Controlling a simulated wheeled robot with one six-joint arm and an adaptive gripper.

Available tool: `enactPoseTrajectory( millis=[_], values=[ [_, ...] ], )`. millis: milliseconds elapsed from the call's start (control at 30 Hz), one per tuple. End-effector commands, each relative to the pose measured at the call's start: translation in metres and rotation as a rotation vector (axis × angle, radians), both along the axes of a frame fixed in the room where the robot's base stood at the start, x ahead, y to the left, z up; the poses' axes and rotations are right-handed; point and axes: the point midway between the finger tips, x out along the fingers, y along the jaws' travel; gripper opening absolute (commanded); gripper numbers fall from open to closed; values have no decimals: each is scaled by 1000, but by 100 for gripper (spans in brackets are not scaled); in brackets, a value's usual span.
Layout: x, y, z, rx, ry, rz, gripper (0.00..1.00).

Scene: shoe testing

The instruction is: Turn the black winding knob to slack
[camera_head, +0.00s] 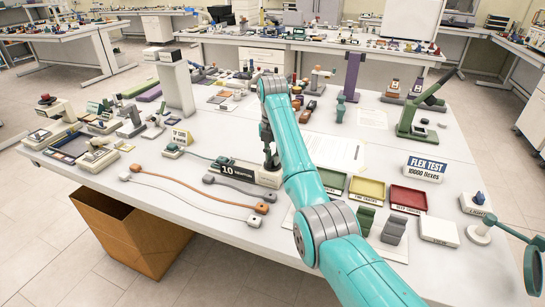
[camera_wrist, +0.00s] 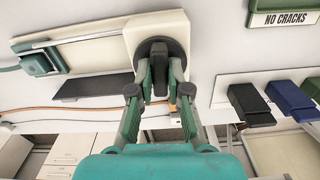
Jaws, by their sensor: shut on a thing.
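The black winding knob (camera_wrist: 159,82) shows in the wrist view as an upright bar on a round dark disc at the right end of a cream device (camera_wrist: 110,40). My gripper (camera_wrist: 160,76) has a finger on each side of the knob and is shut on it. In the head view my gripper (camera_head: 269,152) points down at the device's right end, behind the "10 Newton" label (camera_head: 237,170). The knob is mostly hidden by the fingers there. A green clamp (camera_wrist: 41,61) sits at the device's left end, with a dark grey strip (camera_wrist: 92,87) beside the device.
Orange and grey cables (camera_head: 192,199) lie in front of the device. Green, yellow and red trays (camera_head: 408,198) stand to the right. A "FLEX TEST" sign (camera_head: 425,168) and a green stand (camera_head: 415,120) are farther right. A cardboard box (camera_head: 128,232) is on the floor.

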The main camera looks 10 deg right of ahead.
Motion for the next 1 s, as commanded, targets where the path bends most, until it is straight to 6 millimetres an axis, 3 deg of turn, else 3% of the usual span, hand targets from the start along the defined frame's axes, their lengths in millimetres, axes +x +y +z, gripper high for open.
enactPoseTrajectory(
  millis=[767, 800, 867, 1000],
  values=[
    [0, 0, 0, 0, -2, 96, 0],
    [0, 0, 0, 0, -2, 96, 27],
    [0, 0, 0, 0, -2, 95, 42],
    [0, 0, 0, 0, -1, 95, 42]
  ],
)
